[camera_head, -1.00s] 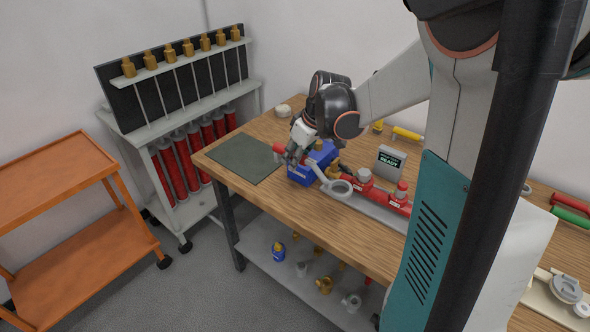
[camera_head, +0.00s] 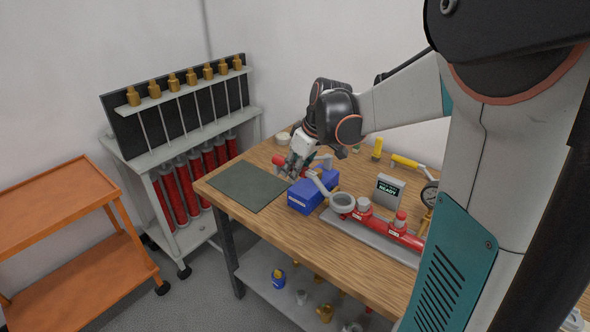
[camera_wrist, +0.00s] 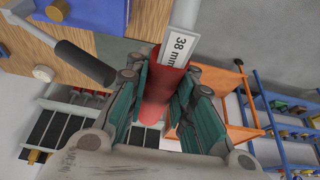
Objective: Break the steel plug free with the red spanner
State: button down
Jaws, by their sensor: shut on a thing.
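The red spanner's red handle (camera_head: 278,160) shows beside my gripper (camera_head: 292,167) in the head view. In the wrist view its red grip (camera_wrist: 160,95) lies between the fingers of my gripper (camera_wrist: 158,100), which is shut on it. Its pale shank carries a "38 mm" label (camera_wrist: 181,45). The spanner's grey ring (camera_head: 343,202) is over the left end of the red pipe (camera_head: 395,236). I cannot tell whether it sits around a plug. A grey cap (camera_head: 363,204) stands on the pipe just right of the ring; I cannot tell whether it is the steel plug.
A blue box (camera_head: 313,190) stands close under the spanner. A grey display box (camera_head: 389,189) is behind the pipe. A dark mat (camera_head: 248,186) leaves clear room at the bench's left. An orange cart (camera_head: 62,205) and a rack of red cylinders (camera_head: 193,175) stand further left.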

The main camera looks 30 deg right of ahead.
jog(key=shift+r+p, duration=1.25)
jog(key=shift+r, duration=0.6)
jog(key=shift+f, duration=0.1)
